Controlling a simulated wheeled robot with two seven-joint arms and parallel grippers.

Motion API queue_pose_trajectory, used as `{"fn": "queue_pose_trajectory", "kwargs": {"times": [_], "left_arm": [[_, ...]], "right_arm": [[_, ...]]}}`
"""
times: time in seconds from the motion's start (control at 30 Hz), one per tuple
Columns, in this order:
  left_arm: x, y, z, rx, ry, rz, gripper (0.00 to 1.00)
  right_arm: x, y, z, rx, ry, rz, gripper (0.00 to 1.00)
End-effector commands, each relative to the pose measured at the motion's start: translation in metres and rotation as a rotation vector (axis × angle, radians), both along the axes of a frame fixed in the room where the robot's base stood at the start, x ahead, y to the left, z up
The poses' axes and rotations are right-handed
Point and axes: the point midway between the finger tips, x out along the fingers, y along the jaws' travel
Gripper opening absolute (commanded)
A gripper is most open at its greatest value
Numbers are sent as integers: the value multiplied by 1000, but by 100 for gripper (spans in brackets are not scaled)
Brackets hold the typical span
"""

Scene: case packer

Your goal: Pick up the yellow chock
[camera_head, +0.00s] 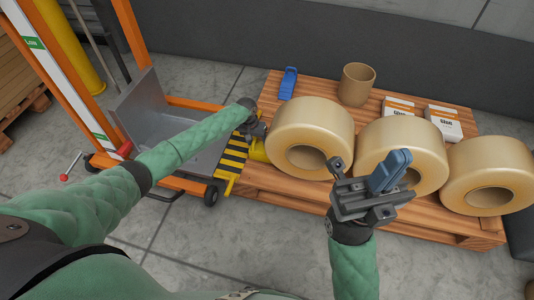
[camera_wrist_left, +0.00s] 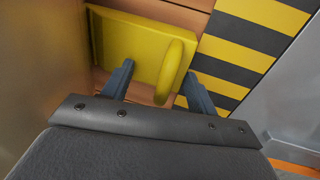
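The yellow chock (camera_wrist_left: 132,45) lies on the wooden pallet (camera_head: 290,190), with its raised rounded grip (camera_wrist_left: 174,70) towards the camera. In the head view only a small part of the chock (camera_head: 259,153) shows beside the nearest tape roll. My left gripper (camera_wrist_left: 158,82) is open above the chock, its blue-grey fingers on either side of the raised grip, nearer to the right finger. In the head view my left gripper (camera_head: 262,131) is partly hidden by its own wrist. My right gripper (camera_head: 392,168) is held up before the tape rolls, its blue fingers close together and apparently empty.
Three large tan tape rolls (camera_head: 312,112) line the pallet's front. Behind them are a blue object (camera_head: 288,83), a brown cylinder (camera_head: 357,84) and white-orange boxes (camera_head: 444,122). An orange lift with a grey platform (camera_head: 165,125) and a yellow-black striped plate (camera_wrist_left: 245,45) stands left.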

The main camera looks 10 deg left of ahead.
Motion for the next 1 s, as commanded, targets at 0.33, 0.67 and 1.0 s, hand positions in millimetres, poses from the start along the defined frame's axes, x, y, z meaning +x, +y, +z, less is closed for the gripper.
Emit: {"fn": "queue_pose_trajectory", "kwargs": {"times": [0.33, 0.67, 1.0], "left_arm": [[-1, 2, -2, 3, 2, 1, 0], [-1, 1, -2, 2, 2, 0, 0], [-7, 2, 2, 1, 4, 1, 0]], "right_arm": [[0, 0, 0, 0, 1, 0, 0], [0, 0, 0, 0, 1, -1, 0], [0, -2, 14, -10, -4, -24, 0]]}}
